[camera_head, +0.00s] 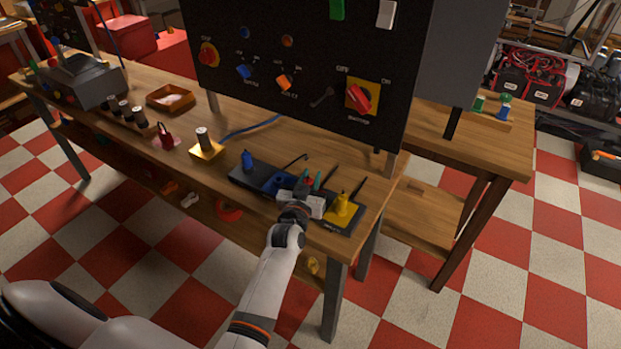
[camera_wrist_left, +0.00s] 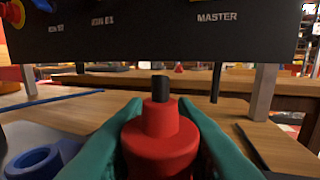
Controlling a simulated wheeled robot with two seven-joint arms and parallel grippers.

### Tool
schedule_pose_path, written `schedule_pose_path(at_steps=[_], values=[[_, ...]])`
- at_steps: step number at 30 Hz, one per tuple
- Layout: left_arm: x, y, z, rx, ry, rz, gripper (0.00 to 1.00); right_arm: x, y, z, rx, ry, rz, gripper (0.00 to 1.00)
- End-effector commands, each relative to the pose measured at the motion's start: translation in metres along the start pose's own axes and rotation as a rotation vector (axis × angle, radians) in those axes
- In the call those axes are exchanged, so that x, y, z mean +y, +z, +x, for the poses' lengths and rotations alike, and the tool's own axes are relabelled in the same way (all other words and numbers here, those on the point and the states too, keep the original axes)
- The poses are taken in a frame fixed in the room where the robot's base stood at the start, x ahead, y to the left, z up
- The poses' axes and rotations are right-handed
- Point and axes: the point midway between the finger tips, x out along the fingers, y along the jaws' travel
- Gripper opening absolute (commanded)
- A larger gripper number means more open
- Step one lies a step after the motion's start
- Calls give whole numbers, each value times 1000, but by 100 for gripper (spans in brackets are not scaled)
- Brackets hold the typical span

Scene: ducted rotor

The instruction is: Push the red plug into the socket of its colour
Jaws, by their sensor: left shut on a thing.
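My left gripper (camera_head: 309,182) is over the board on the bench, with its teal fingers shut on the red plug. The red plug (camera_wrist_left: 160,140) shows in the left wrist view, upright between the fingers, with a dark stub on top. Its lower end is out of view, so I cannot tell whether it touches a socket. The head view mostly hides the plug behind the gripper. A blue socket (camera_head: 279,183) is just left of the gripper and also shows in the wrist view (camera_wrist_left: 36,161). I cannot make out a red socket. My right gripper is not in view.
A black switch panel (camera_head: 300,95) rises behind. Left along the bench are a gold block (camera_head: 206,152) and a wooden tray (camera_head: 171,98).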

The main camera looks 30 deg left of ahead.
Motion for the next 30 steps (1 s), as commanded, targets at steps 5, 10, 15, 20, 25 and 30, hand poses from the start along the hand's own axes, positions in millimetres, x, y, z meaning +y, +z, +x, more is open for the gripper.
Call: schedule_pose_path(at_steps=[5, 10, 15, 20, 25, 30], values=[[0, -5, 0, 2, 0, 1, 2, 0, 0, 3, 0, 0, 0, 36], [0, -4, 0, 3, 0, 1, 49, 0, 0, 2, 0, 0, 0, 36], [0, -4, 0, 2, 0, 0, 49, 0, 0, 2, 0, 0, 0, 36], [0, -4, -4, 2, 0, 0, 49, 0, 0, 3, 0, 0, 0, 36], [0, -6, -28, 5, 0, 2, 49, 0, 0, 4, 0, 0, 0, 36], [0, -6, -66, 5, 0, 1, 49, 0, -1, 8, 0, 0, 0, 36]])
